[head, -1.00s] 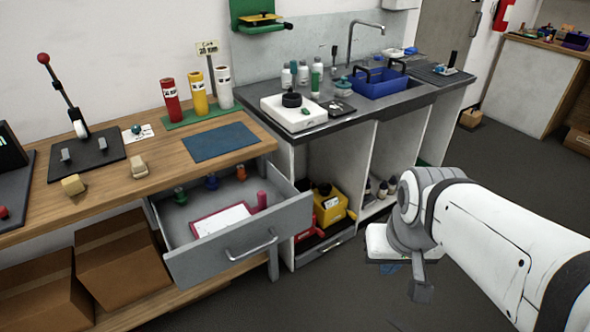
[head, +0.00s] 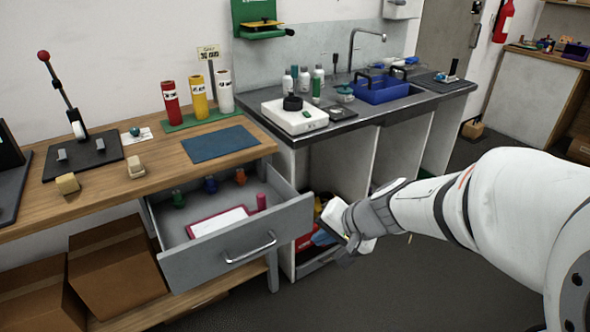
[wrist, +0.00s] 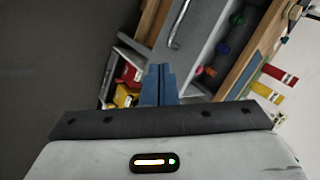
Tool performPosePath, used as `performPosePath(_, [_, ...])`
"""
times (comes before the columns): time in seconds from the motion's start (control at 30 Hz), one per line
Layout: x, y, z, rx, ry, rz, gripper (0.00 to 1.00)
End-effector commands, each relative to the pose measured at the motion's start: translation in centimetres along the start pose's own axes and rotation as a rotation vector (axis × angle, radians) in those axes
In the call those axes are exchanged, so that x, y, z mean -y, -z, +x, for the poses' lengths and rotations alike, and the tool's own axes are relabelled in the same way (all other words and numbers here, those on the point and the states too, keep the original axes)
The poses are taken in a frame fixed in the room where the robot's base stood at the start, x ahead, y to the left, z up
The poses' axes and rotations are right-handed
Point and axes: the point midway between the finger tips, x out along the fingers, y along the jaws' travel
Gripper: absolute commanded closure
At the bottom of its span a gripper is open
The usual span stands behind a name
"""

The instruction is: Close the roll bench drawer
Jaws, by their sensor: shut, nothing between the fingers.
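The roll bench drawer (head: 222,262) is grey and stands pulled out from under the wooden bench top, with a metal bar handle (head: 252,247) on its front. Inside lie a pink-edged white clipboard, a pink object and several coloured spools. In the wrist view the drawer's handle (wrist: 180,22) shows at the top. My gripper (head: 322,238) is to the right of the drawer front, apart from it, partly hidden by my own wrist. In the wrist view its blue fingers (wrist: 159,84) are together with nothing between them.
The wooden bench (head: 100,190) carries red, yellow and white rolls, a blue mat (head: 219,143) and a lever press. To the right is a sink counter (head: 345,127) with open shelves below. Cardboard boxes (head: 112,262) sit under the bench. The floor before the drawer is clear.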

Motion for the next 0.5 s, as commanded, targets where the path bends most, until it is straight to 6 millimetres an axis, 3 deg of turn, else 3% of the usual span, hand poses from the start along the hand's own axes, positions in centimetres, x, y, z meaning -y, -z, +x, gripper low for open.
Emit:
performPosePath(0.03, [-0.7, 0.9, 2.1, -0.024, 0.028, 0.071, 1.0])
performPosePath(0.2, [-2.0, 4.6, 5.9, -0.131, 0.091, 0.287, 1.0])
performPosePath(0.5, [-4.5, 7.5, 8.8, -0.23, 0.101, 0.485, 1.0])
